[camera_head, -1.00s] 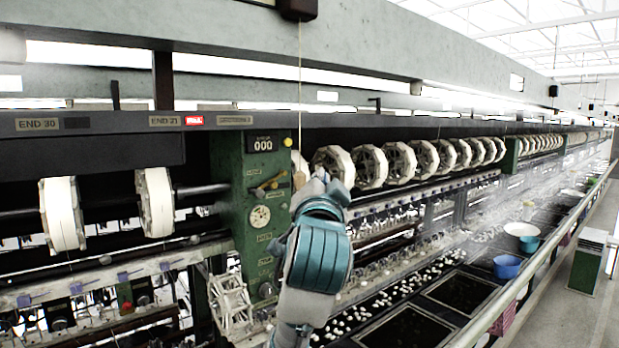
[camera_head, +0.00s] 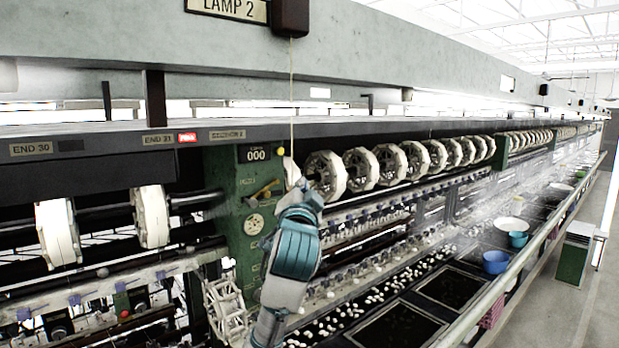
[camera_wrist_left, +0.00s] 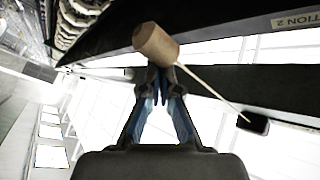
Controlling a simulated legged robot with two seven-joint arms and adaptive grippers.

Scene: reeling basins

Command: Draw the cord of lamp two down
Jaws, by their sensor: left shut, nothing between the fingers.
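The lamp 2 label (camera_head: 228,8) is on the grey beam, with a dark brown box (camera_head: 290,17) beside it. A thin pale cord (camera_head: 291,90) hangs from the box down to my left gripper (camera_head: 298,182). In the left wrist view, a tan wooden knob (camera_wrist_left: 155,44) on the cord (camera_wrist_left: 212,93) sits right at the tips of my left gripper (camera_wrist_left: 158,72). The fingers are shut with nothing between them. Whether the tips touch the knob I cannot tell. My right gripper is not in view.
A green machine housing (camera_head: 240,205) with a counter and a yellow-handled lever stands just behind the gripper. White reels (camera_head: 325,176) line the machine to the right. A blue bowl (camera_head: 496,262) stands by the basins (camera_head: 400,328). Open air surrounds the cord above.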

